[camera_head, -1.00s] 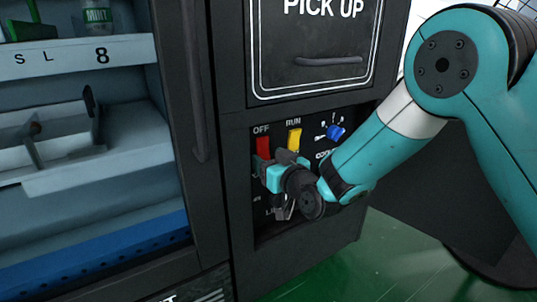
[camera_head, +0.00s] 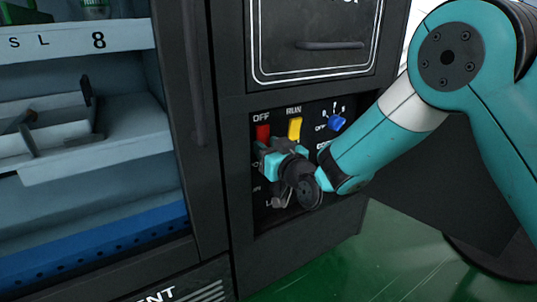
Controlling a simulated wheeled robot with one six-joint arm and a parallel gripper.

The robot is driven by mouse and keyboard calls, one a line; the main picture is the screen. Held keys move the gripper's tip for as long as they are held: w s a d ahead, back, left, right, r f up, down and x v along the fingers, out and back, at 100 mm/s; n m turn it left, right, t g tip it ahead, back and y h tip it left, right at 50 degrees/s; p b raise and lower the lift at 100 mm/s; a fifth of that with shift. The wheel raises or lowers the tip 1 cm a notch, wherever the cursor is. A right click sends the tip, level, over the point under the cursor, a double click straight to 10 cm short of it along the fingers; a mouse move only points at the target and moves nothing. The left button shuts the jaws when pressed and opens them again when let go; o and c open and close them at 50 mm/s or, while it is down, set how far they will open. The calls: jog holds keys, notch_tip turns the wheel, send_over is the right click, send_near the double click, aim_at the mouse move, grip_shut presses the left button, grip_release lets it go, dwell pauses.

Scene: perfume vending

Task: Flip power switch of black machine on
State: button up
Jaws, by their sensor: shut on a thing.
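The black machine (camera_head: 222,100) fills the middle of the view, with a recessed control panel low on its front. A red switch (camera_head: 263,132) under the word OFF and a yellow switch (camera_head: 295,128) beside it show their upper parts. My gripper (camera_head: 268,152) is at the panel, just below the red switch. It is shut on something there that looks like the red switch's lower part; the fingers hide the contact. Which switch is the power switch cannot be read, as the gripper covers some labels.
A blue knob (camera_head: 336,122) sits right of the yellow switch. A pick-up door with a handle (camera_head: 331,44) is above the panel. Green floor (camera_head: 345,262) is free at lower right.

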jog(key=shift+t, duration=0.3)
jog(key=o, duration=0.9)
jog(key=shift+o, duration=0.2)
jog(key=b+v, duration=1.2)
jog(key=v, duration=0.5)
jog(key=shift+d, duration=0.3)
